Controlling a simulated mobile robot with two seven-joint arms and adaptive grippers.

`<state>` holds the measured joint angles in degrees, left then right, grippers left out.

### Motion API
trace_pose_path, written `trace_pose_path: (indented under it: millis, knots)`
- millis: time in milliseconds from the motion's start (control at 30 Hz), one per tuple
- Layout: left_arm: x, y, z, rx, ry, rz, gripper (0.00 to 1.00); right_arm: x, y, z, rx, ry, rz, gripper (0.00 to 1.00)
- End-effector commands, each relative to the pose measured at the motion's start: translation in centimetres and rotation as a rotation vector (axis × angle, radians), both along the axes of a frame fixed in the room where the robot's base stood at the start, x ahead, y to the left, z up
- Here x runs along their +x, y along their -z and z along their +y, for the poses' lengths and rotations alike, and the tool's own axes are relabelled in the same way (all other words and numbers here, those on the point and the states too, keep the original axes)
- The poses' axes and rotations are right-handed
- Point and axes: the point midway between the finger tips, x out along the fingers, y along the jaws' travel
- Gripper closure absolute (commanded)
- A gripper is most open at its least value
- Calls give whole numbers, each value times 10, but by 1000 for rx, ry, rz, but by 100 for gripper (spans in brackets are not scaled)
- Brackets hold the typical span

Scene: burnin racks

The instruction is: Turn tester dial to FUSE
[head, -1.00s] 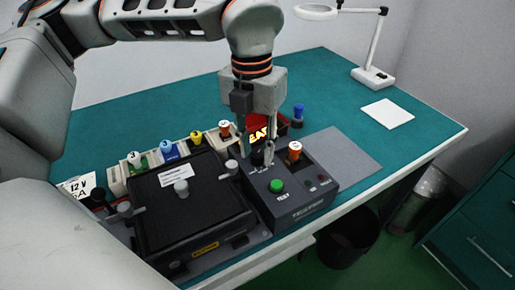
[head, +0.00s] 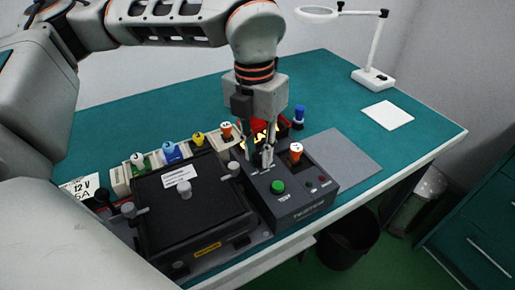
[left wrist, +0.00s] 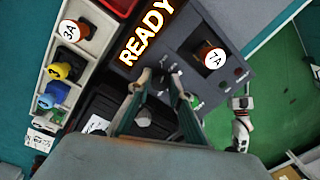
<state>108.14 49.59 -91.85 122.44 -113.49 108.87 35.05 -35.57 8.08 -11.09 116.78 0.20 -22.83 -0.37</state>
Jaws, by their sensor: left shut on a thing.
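The tester (head: 308,201) is a dark grey box on the front part of the bench, with a green button (head: 278,187) and a lit READY display (left wrist: 147,33). Its small dark dial (left wrist: 160,83) lies between the fingertips of my left gripper (head: 262,160). The left gripper (left wrist: 158,88) points down from above and is shut on the dial. The fingers hide most of the dial and its markings, so I cannot read its setting. An orange fuse with a white 7A top (left wrist: 213,56) stands in the tester beside the dial. My right gripper is not in view.
A black lidded fixture (head: 205,212) with grey knobs stands close left of the tester. A pale bin row (head: 120,181) with coloured fuses is behind it. A blue fuse (head: 299,113) stands behind the tester. A grey mat (head: 345,158) to the right is clear.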

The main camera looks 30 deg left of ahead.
Motion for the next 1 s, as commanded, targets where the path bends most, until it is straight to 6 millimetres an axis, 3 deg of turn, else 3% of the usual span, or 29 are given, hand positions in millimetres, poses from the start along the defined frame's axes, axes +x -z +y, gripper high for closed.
trace_pose_path:
  millis: [200,600,1000]
  knots:
    - [-1,-3,0,0,169,-1,100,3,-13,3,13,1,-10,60]
    - [0,-3,-1,1,550,0,100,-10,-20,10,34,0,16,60]
    - [0,-3,-2,1,924,0,100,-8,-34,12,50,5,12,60]
